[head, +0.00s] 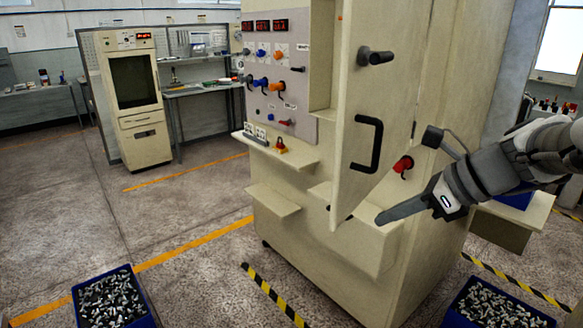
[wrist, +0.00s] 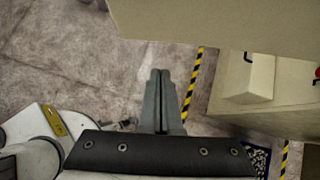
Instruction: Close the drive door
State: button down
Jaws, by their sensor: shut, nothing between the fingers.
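The drive door (head: 373,110) is a tall cream panel on the machine's front, standing swung open toward me. It has a black bar handle (head: 367,145) and a dark knob (head: 375,57) above it. My gripper (head: 380,221) is shut and empty, to the right of the door and near its lower part in the head view. In the wrist view my gripper (wrist: 159,74) points over the floor, and a cream panel (wrist: 220,25) that looks like the door lies ahead of the fingertips. I cannot tell whether they touch.
The cream machine cabinet (head: 455,130) has a control panel (head: 280,85) with coloured knobs and small shelves. Blue bins of metal parts (head: 110,300) stand on the floor at the front left and right (head: 500,305). Striped floor tape (head: 273,295) runs along the machine. Open floor lies left.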

jog(key=shift+w+a+f, duration=0.15)
jog(key=shift+w+a, duration=1.2)
jog(key=shift+a, duration=0.3)
jog(key=shift+w, duration=0.1)
